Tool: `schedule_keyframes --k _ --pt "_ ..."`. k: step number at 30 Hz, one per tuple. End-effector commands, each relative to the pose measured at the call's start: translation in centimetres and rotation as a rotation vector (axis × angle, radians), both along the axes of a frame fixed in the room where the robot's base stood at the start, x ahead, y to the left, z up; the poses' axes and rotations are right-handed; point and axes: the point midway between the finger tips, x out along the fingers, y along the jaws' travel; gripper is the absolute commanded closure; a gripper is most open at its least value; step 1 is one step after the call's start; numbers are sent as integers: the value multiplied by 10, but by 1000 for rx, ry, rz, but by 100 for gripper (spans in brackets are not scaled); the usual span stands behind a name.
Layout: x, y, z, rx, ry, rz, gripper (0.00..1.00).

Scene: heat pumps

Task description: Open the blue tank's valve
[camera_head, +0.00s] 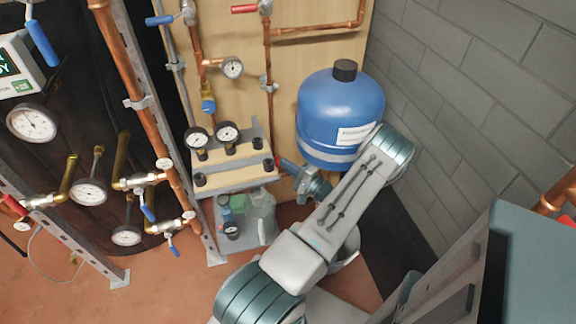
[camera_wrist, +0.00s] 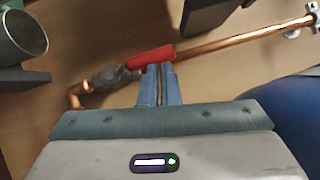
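The blue tank (camera_head: 340,105), with a black cap and a white label, is mounted against the wooden panel. Its dark blue side (camera_wrist: 295,120) fills the lower right of the wrist view. In the wrist view a red valve handle (camera_wrist: 150,58) lies along a copper pipe, beside a grey valve body (camera_wrist: 112,78). My gripper (camera_wrist: 162,68) has its two blue fingers close together, with only a thin gap. The fingertips are at the right part of the red handle; I cannot tell whether they touch it. In the head view my gripper (camera_head: 290,168) is low left of the tank, partly hidden by my arm.
A shelf unit with gauges (camera_head: 232,165) stands left of my gripper. Copper pipes with red and blue handles (camera_head: 244,9) run up the panel. A grey block wall (camera_head: 480,90) is at right. A pale bucket (camera_head: 347,247) is partly hidden behind my arm.

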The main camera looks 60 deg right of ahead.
Motion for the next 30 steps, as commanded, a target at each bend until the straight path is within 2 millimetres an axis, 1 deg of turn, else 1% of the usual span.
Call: schedule_keyframes --k 1,4,7,10,18,21,25,30 --pt "2 0 3 -3 -6 3 100" --pt "-2 0 2 -2 -6 2 100" --pt "-15 2 0 -1 -2 -3 100" --pt "-34 5 -2 -1 -2 -5 100" --pt "-96 17 -12 2 1 -5 100" --pt "-113 21 -14 1 -1 -3 100" --pt "-127 23 -16 1 -1 -1 100" --pt "-135 25 -17 1 -1 -1 100"
